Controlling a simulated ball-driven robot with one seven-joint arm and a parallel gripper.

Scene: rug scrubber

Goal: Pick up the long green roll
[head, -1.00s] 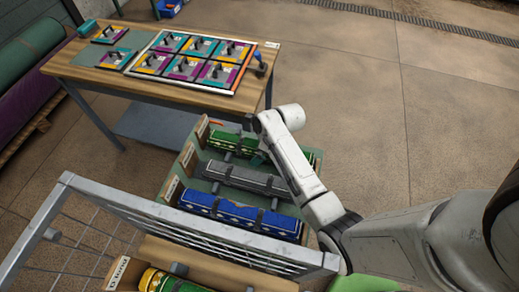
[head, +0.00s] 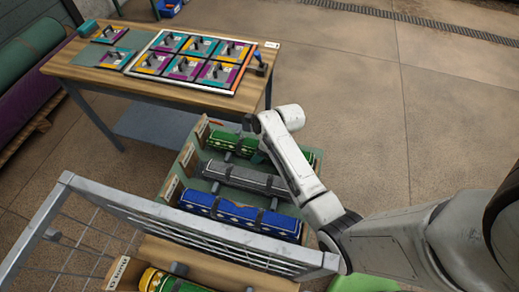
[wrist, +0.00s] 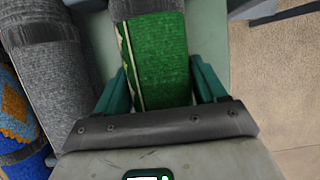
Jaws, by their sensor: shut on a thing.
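The long green roll (head: 228,143) lies in the far slot of a rack, with a cream patterned band along its edge. My arm hides its middle in the head view. In the wrist view the green roll (wrist: 165,62) runs up between the two teal fingers of my gripper (wrist: 158,80), one finger on each side. My gripper is shut on it. In the head view my gripper (head: 257,157) is partly hidden behind my wrist. The roll appears to rest at rack level; I cannot tell whether it is lifted.
A grey roll (head: 240,178) and a blue roll (head: 240,214) lie beside it in the rack. A metal mesh frame (head: 190,232) stands nearer, with another green and yellow roll (head: 165,283) below. A wooden table (head: 140,85) with coloured tiles stands behind. Floor is clear to the right.

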